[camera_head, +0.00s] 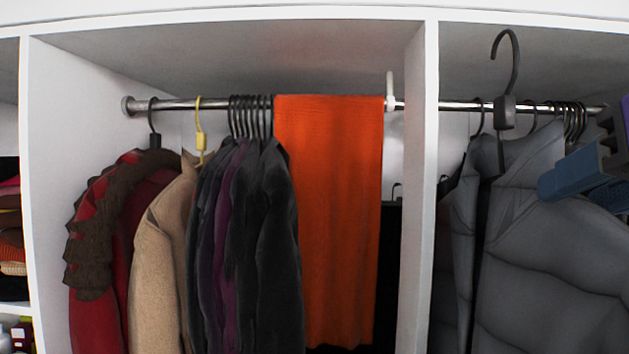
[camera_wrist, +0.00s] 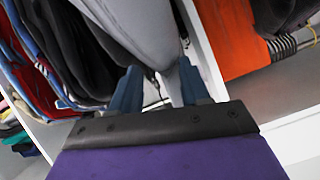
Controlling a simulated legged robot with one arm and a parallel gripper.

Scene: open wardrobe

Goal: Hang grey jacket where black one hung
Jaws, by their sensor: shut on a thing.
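The grey jacket (camera_head: 545,245) is a puffy coat on a black hanger (camera_head: 504,110) at the right of the head view. The hanger's hook stands well above the rail and looks free of it, in front of the right compartment. My gripper (camera_head: 572,180), with blue fingers, is shut on the jacket near its shoulder. In the wrist view grey cloth (camera_wrist: 155,35) passes between the fingers (camera_wrist: 160,92). Dark jackets (camera_head: 275,240) hang bunched on the left rail section (camera_head: 180,104). I cannot tell where the black one hung.
A white divider (camera_head: 417,200) separates the two compartments. An orange cloth (camera_head: 328,220) hangs left of it. A red garment (camera_head: 105,240) and a beige coat (camera_head: 160,265) hang farther left, with small rail gaps around the yellow hanger (camera_head: 200,135). More hangers (camera_head: 575,118) crowd the right rail behind the jacket.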

